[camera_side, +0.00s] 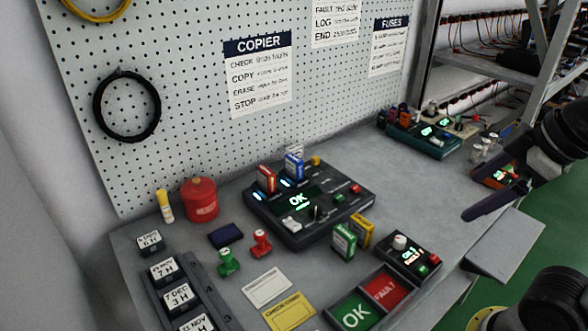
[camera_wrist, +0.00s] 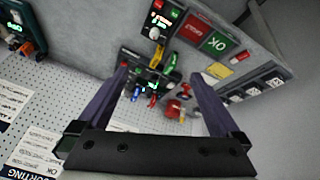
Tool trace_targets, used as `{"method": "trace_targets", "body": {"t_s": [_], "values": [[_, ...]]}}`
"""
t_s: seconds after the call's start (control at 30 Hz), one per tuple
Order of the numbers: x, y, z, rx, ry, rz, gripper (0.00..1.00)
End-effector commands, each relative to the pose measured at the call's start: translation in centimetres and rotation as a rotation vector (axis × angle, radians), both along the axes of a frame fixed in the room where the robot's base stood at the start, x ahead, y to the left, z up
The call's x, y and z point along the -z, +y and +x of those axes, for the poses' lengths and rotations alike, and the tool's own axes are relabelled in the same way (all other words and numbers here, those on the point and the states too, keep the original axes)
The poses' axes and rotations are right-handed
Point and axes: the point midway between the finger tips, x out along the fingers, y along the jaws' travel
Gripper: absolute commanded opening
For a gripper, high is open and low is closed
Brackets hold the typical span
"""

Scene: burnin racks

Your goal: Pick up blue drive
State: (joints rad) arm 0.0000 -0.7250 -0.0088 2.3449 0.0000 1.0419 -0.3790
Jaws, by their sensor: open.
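The blue drive (camera_side: 294,167) stands upright in the black copier unit (camera_side: 330,217), which has a lit green "OK" screen. A red drive (camera_side: 266,179) stands in the unit just left of it. In the wrist view the blue drive (camera_wrist: 135,93) is small and far off, near the red drive (camera_wrist: 152,100). My gripper (camera_side: 472,192) is at the right side of the side view, raised and well apart from the copier. Its two purple fingers are spread with nothing between them; they also show in the wrist view (camera_wrist: 158,72).
Green (camera_side: 343,241) and yellow (camera_side: 361,231) drives stand in front of the copier. A small control box (camera_side: 408,255) and the OK/FAULT trays (camera_side: 355,312) lie nearer. A red canister (camera_side: 200,200) and stamps are at left.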

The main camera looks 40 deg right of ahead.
Motion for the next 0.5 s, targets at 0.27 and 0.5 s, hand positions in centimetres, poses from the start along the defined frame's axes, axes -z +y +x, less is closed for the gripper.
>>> {"method": "trace_targets", "body": {"t_s": [0.27, 0.5], "values": [[-8.3, 0.1, 6.2, -0.312, 0.022, -0.160, 1.00], [-13.4, 0.3, 14.6, -0.591, 0.077, -0.281, 1.00]]}}
